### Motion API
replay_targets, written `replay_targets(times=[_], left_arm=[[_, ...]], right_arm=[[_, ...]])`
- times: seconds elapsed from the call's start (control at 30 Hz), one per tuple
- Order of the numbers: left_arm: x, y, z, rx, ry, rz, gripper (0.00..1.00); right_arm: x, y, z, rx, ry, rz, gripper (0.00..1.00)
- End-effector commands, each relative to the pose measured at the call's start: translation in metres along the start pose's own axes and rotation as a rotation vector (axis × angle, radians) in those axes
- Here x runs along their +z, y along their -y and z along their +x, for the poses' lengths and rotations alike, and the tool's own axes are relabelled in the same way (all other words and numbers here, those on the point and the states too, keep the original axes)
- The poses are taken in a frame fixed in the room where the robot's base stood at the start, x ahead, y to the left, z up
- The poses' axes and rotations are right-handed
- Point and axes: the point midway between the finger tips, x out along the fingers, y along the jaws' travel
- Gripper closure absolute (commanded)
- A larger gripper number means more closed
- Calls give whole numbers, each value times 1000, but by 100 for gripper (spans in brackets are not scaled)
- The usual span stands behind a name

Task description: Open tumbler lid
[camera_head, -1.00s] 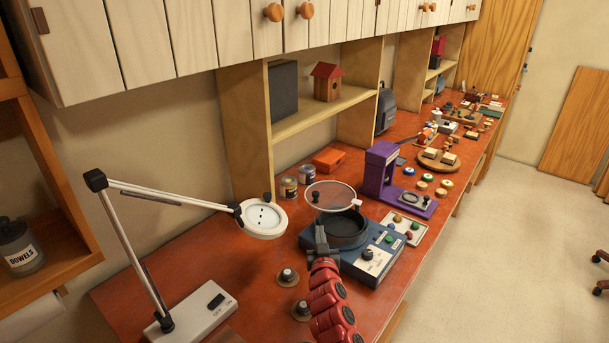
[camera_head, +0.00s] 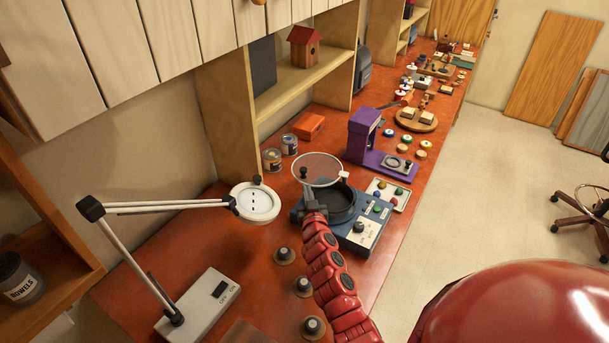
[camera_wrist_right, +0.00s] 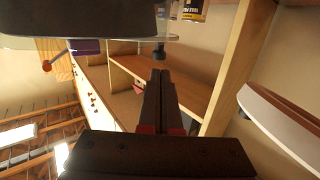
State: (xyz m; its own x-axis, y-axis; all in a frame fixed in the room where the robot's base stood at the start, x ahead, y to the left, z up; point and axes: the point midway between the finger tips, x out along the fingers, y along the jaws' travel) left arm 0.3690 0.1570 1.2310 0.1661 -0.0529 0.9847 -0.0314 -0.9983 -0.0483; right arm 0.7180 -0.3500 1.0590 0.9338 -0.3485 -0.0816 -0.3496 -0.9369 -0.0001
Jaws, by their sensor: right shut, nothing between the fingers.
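The tumbler has a blue base (camera_head: 358,236) with a dark round drum (camera_head: 346,215) on top. Its clear round lid (camera_head: 322,172) with a thin rim stands raised and tilted above the drum, leaving a gap below it. A small black knob shows at the lid's left part. My right gripper (camera_head: 313,207) is at the drum's near left side, below the lid. In the right wrist view its fingers (camera_wrist_right: 160,76) are together and empty. Whether they touch the lid or drum I cannot tell. My left gripper is not in view.
A lamp with a round white head (camera_head: 258,204) stands left of the tumbler. Several dark knobs (camera_head: 303,286) sit on the red bench in front. A purple press (camera_head: 362,140) and a button panel (camera_head: 393,190) are beyond. Paint cans (camera_head: 271,160) stand behind.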

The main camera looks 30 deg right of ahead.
Motion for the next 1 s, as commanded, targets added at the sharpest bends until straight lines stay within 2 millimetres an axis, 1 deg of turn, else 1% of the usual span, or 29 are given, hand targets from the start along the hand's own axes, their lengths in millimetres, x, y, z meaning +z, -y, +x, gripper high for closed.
replay_targets(times=[0.03, 0.2, 0.4, 0.6, 0.9, 1.0], left_arm=[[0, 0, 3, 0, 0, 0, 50], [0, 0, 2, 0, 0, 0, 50], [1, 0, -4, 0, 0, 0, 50], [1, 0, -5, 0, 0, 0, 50], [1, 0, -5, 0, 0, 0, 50], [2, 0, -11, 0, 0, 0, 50]], right_arm=[[-2, -1, 9, 3, 0, 1, 100], [0, -1, 35, 3, 0, 1, 100], [1, -1, 58, 2, -1, 1, 100], [0, -1, 67, 1, -1, -1, 100], [0, 0, 67, 1, 0, -1, 100], [2, 0, 69, 7, -2, -1, 100]])
